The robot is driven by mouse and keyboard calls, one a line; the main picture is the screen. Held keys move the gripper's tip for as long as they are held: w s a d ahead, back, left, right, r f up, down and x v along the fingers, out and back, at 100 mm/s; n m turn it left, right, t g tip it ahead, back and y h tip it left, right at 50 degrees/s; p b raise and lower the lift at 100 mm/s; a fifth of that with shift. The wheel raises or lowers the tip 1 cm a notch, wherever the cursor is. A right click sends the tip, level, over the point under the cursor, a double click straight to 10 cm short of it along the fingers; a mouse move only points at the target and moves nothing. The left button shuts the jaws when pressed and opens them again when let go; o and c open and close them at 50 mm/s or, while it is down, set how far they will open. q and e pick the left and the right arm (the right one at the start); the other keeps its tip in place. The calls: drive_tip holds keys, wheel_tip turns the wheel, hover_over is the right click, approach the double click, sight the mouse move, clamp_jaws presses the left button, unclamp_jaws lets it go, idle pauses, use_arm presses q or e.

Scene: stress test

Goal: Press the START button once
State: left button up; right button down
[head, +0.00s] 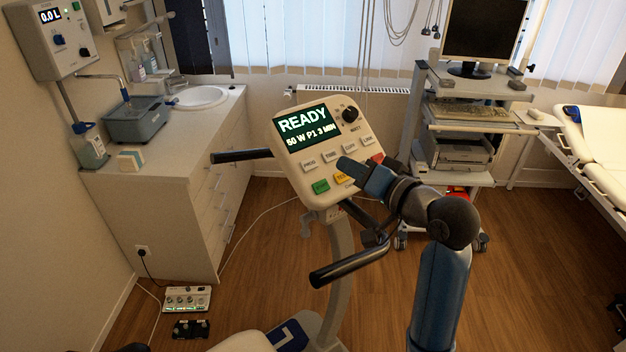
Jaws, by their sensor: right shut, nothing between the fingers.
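The console (290,165) of an exercise bike stands in the middle of the head view. Its lit screen (306,125) reads "READY" and "50 W P1 3 MIN". A green button (320,187) sits at the lower left of the panel, with a yellow button (342,180) to its right and a red one (377,158) further right. The lettering on these buttons is too small to read surely. My right gripper (347,164) is shut and empty, its tip over the panel just above the yellow button. I cannot tell whether it touches. My left gripper is not in view.
Grey buttons (309,166) and a black knob (350,114) are also on the panel. Black handlebars (345,267) stick out below and left. A counter (150,160) with a sink stands left, an equipment cart (455,150) behind right, a couch (595,150) far right.

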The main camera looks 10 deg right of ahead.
use_arm(q)
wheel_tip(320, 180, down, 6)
drive_tip(key=b, duration=0.6)
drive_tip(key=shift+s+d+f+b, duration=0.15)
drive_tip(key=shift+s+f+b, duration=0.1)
drive_tip(key=shift+b, duration=0.1)
use_arm(e)
drive_tip(key=w+f, duration=0.1)
drive_tip(key=f, duration=0.1)
drive_tip(key=w+a+f, duration=0.1)
drive_tip(key=f, duration=0.1)
drive_tip(key=w+a+f, duration=0.1)
drive_tip(key=w+f, duration=0.1)
drive_tip(key=shift+w+a+f, duration=0.1)
drive_tip(key=shift+a+f, duration=0.05)
drive_tip(key=shift+f, duration=0.25)
